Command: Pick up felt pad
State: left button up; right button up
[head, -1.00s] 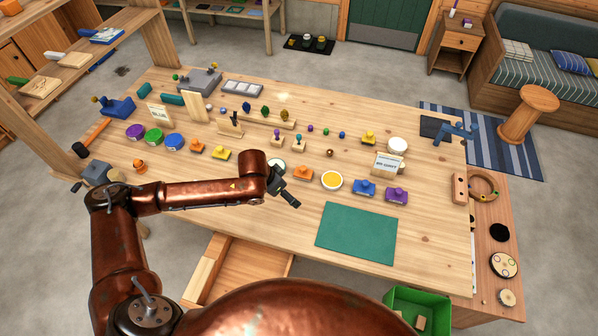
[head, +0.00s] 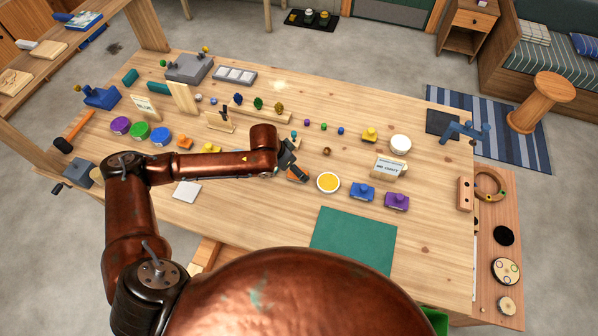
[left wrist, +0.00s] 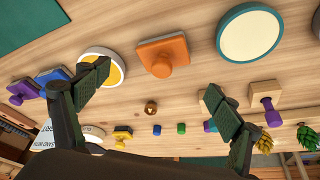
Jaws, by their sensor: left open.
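I cannot tell for sure which thing is the felt pad. Candidates are a pale flat square (head: 187,191) near the table's front left, a dark square (head: 441,122) at the right end, and a green mat (head: 353,240) at the front. My left gripper (head: 303,178) is open and empty above the table, over an orange knobbed block (head: 291,176). In the left wrist view the orange block (left wrist: 163,55) shows between the spread fingers (left wrist: 155,95). One finger partly covers the yellow round pad (left wrist: 103,62). My right gripper is not in view.
A yellow round pad (head: 328,182), a blue block (head: 362,191) and a purple block (head: 397,201) stand right of the gripper. A teal-rimmed white disc (left wrist: 250,34) lies near the orange block. A blue clamp (head: 468,132) is on the right edge. Bare table lies front left.

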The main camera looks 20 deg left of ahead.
pick_arm(q)
jog(key=shift+x, duration=2.3)
jog(key=shift+w+a+f+b, duration=0.1)
jog(key=shift+f+b, duration=0.2)
jog(key=shift+f, duration=0.1)
jog(key=c, duration=1.3)
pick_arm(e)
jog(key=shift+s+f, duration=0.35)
